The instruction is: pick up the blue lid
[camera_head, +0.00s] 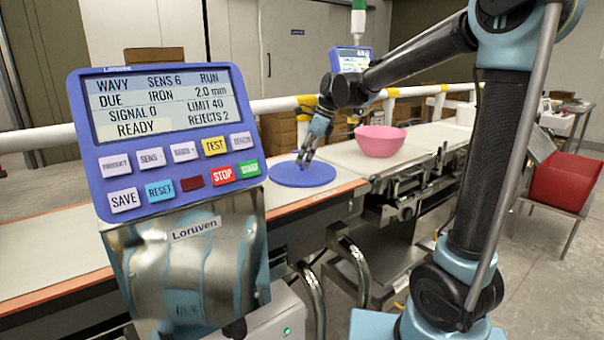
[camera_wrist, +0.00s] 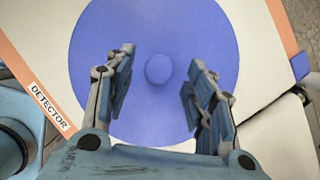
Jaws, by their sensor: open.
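The blue lid (camera_head: 318,177) lies flat on the belt, a round disc near the belt's front edge. In the wrist view the lid (camera_wrist: 190,30) fills the middle, with a small round knob (camera_wrist: 158,69) at its centre. My gripper (camera_head: 303,160) is over the lid, pointing down. In the wrist view my gripper (camera_wrist: 158,82) is open, one finger on each side of the knob and apart from it. I cannot tell how far the fingertips are above the lid. The head view hides the knob behind my gripper.
A pink bowl (camera_head: 380,140) stands on the belt right of the lid. A blue control panel (camera_head: 165,142) stands at the front left. A red bin (camera_head: 566,181) is at the far right. White and yellow rails (camera_head: 270,105) run behind the belt. A label reading DETECTOR (camera_wrist: 48,106) shows beside the lid.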

